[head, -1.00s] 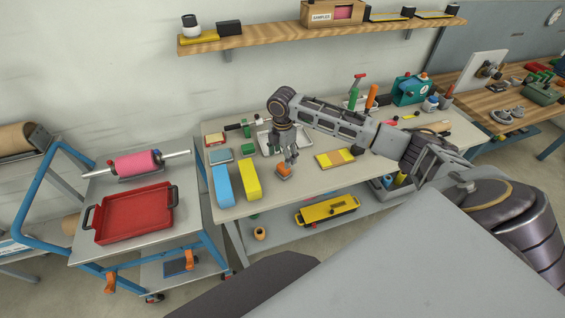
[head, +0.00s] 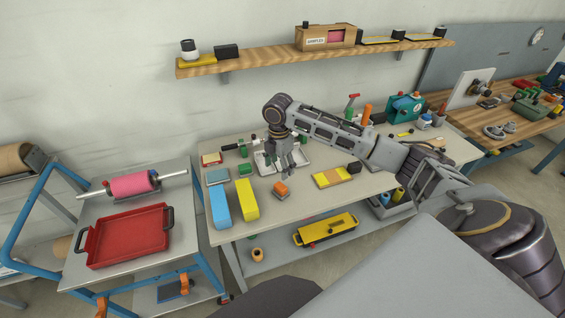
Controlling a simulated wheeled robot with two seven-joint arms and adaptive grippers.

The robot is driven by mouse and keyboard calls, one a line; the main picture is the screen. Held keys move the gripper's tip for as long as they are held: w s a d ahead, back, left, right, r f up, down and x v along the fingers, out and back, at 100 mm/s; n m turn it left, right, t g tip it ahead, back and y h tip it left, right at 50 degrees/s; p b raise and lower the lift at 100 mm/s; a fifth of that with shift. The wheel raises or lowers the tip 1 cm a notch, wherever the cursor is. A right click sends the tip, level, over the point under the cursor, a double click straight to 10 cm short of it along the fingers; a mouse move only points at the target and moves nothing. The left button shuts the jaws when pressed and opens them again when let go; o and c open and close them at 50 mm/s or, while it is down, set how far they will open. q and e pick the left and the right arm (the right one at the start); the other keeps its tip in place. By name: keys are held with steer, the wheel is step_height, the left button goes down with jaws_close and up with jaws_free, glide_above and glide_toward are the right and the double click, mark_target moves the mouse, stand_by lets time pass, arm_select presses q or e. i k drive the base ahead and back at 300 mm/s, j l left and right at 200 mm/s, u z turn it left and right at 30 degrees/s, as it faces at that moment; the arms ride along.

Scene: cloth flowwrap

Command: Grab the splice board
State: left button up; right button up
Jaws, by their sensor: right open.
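A flat yellow board with a tan-orange middle (head: 334,177) lies on the worktable; it looks most like the splice board, though I cannot be sure. My right gripper (head: 287,167) points down over the table, to the left of this board and apart from it. Its jaws are open and empty. A small orange block on a grey base (head: 280,189) lies on the table just in front of the gripper, apart from the fingers. My left gripper is out of view.
Blue (head: 220,208) and yellow (head: 246,200) blocks stand left of the gripper. A metal tray (head: 264,164) lies behind it, partly hidden. My forearm crosses the table's right half. A cart with a red tray (head: 128,236) stands left. Bare tabletop surrounds the board's front.

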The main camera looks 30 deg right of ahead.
mark_target(326, 178)
steer(key=z, duration=1.7)
